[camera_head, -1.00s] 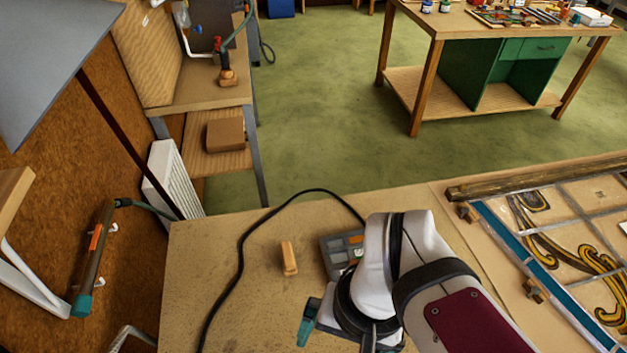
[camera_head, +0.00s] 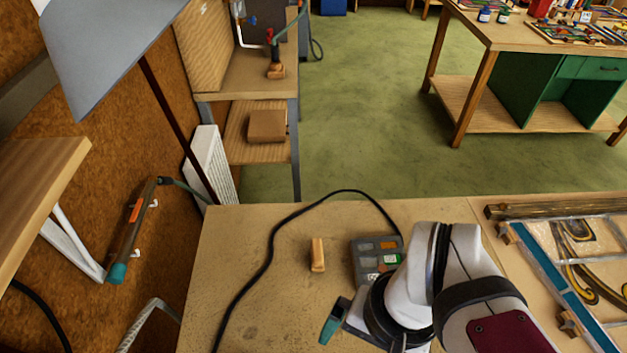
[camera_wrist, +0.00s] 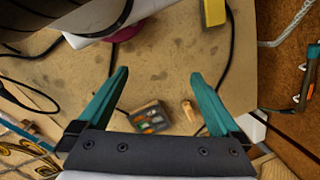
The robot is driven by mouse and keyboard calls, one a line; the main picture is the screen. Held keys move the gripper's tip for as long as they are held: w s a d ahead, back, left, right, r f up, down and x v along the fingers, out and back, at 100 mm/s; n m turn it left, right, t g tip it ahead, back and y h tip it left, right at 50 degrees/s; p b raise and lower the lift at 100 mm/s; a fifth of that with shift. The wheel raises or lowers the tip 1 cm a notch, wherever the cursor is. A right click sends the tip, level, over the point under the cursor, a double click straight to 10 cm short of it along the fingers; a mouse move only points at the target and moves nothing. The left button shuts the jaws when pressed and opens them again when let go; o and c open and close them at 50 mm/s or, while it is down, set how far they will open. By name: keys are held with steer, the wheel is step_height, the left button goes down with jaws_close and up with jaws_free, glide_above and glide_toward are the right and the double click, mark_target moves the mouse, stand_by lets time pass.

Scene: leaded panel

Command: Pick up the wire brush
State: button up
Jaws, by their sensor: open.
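A small tan wooden piece (camera_head: 318,255) lies on the workbench, left of the compartment tray. It may be the wire brush, but I cannot make out bristles. It also shows in the wrist view (camera_wrist: 188,110), near the right finger and apparently beyond it. My gripper (camera_wrist: 158,74) has two teal fingers spread wide with nothing between them. In the head view one teal finger (camera_head: 331,322) shows low over the bench, nearer the camera than the wooden piece; the rest is hidden behind my arm.
A grey tray (camera_head: 365,272) with coloured compartments stands beside my arm. A black cable (camera_head: 268,255) loops across the workbench (camera_head: 225,235). A leaded panel (camera_head: 560,275) lies at right. A yellow-and-grey object (camera_wrist: 213,12) sits at the wrist view's top. Bare bench surrounds the wooden piece.

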steer(key=w+r+n, duration=0.1)
steer(key=w+n, duration=0.9)
steer(key=w, duration=0.1)
steer(key=n+h, duration=0.2)
steer(key=n, duration=1.2)
glide_above(320, 249)
step_height(320, 249, down, 6)
steer(key=r, duration=0.1)
step_height(320, 249, down, 16)
steer(key=shift+f, duration=0.15)
steer(key=c, duration=1.1)
